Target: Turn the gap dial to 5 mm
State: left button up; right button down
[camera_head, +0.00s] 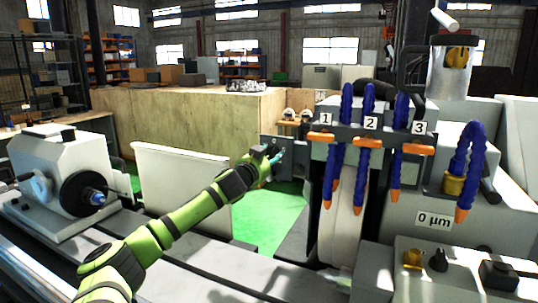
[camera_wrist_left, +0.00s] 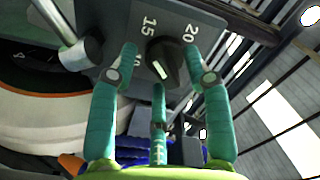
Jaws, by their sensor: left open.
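The gap dial (camera_wrist_left: 163,60) is a black knob on a dark grey panel (camera_wrist_left: 112,30) in the left wrist view. The numbers 15 and 20 show above it, and a partly hidden 10 is at its left. A pale pointer mark is on the knob's lower side in the picture; I cannot read its value. My left gripper (camera_wrist_left: 160,55) is open, its teal fingers on either side of the knob and a third finger below; contact is unclear. In the head view my left gripper (camera_head: 277,158) is at the grey panel (camera_head: 268,147), hiding the dial.
The grinding wheel (camera_head: 343,215) and blue coolant hoses (camera_head: 367,120) labelled 1, 2 and 3 stand right of the gripper. A white workhead (camera_head: 60,165) is at left. A white plate (camera_head: 180,185) stands behind my arm. Green floor (camera_head: 265,215) shows between.

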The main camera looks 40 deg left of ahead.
pick_arm(q)
grip_shut()
pick_arm(e)
jog(key=shift+s+a, duration=0.1)
jog(key=shift+s, duration=0.35)
jog(key=shift+a+f, duration=0.1)
jog(key=shift+f, duration=0.05)
